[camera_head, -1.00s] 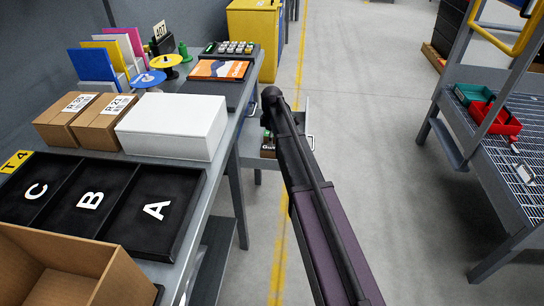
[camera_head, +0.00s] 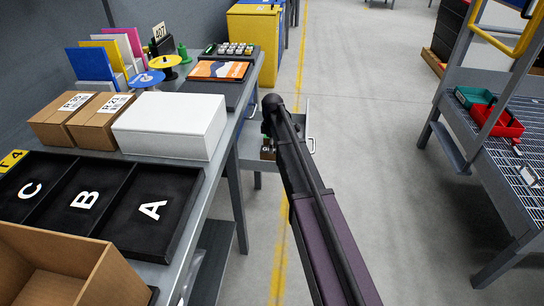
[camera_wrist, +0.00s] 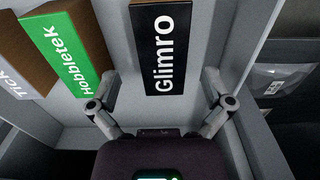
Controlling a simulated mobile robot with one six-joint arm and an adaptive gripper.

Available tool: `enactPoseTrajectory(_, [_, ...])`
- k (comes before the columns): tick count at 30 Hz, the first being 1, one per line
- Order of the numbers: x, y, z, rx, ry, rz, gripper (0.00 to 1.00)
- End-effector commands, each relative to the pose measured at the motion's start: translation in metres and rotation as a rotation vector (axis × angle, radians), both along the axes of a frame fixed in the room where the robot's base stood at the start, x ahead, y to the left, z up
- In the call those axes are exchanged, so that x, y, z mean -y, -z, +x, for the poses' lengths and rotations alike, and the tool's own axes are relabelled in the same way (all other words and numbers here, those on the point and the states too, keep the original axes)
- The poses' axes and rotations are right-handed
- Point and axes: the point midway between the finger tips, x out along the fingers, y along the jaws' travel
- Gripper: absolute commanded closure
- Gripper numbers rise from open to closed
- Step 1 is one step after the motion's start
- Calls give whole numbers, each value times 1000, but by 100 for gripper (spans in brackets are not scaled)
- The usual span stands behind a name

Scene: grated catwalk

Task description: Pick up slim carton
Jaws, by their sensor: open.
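In the wrist view, a slim black carton marked "Glimro" (camera_wrist: 165,45) stands in a light grey drawer (camera_wrist: 240,50). In the head view my arm hides the gripper and most of the drawer (camera_head: 305,125).
The workbench on the left holds a white box (camera_head: 172,125), two brown boxes (camera_head: 72,120), a black tray (camera_head: 100,200) marked A, B, C and an open cardboard box (camera_head: 60,265). A grated shelf (camera_head: 500,150) with red and green bins stands right. The floor between is clear.

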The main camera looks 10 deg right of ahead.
Motion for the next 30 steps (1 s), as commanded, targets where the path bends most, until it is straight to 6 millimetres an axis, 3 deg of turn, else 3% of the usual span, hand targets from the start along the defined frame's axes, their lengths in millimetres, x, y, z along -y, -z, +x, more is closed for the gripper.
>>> enactPoseTrajectory(13, [2, 37, -3, 0, 0, 0, 0])
enactPoseTrajectory(30, [2, 41, -3, 0, 0, 0, 0])
